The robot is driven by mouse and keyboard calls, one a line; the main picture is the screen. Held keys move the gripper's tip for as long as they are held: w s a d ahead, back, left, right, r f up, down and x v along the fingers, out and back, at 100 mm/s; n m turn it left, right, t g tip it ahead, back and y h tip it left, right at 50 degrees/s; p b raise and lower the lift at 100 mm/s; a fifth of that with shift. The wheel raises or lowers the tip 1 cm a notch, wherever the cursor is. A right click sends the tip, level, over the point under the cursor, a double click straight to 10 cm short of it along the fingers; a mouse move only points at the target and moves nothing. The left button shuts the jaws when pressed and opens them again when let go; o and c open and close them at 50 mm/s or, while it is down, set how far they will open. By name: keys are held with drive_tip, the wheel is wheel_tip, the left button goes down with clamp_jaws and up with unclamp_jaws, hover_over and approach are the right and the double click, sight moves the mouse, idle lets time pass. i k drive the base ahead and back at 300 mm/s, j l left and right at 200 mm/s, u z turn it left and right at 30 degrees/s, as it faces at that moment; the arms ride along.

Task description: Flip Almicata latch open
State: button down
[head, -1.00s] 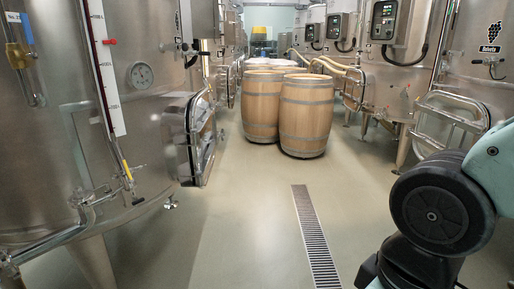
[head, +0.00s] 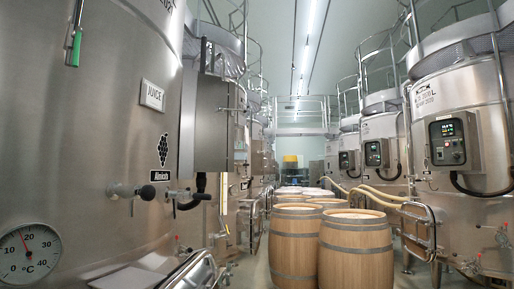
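A large steel vat (head: 90,120) fills the left side of the head view. It carries a black grape label (head: 162,150) with a name plate below it (head: 162,175), whose small text looks like the Almicata name but is blurred. At the bottom edge a hatch with a metal bar (head: 188,272) shows only in its upper part. I cannot make out its latch. My gripper is not in view.
A dial thermometer (head: 29,253), a small tap (head: 132,190) and a control box (head: 208,120) jut from the left side. Wooden barrels (head: 355,250) stand in the aisle. More steel vats (head: 465,110) with hoses line the right. Little floor shows.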

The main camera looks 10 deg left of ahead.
sight(220, 108)
drive_tip(key=i+u, duration=0.1)
drive_tip(key=i, duration=0.35)
drive_tip(key=i+l+u, duration=0.15)
drive_tip(key=i, duration=0.35)
drive_tip(key=i+l+u, duration=0.1)
drive_tip(key=i, duration=0.35)
drive_tip(key=i+l+u, duration=0.1)
drive_tip(key=i, duration=0.35)
drive_tip(key=i+l+u, duration=0.3)
drive_tip(key=i+j, duration=0.05)
drive_tip(key=i, duration=0.05)
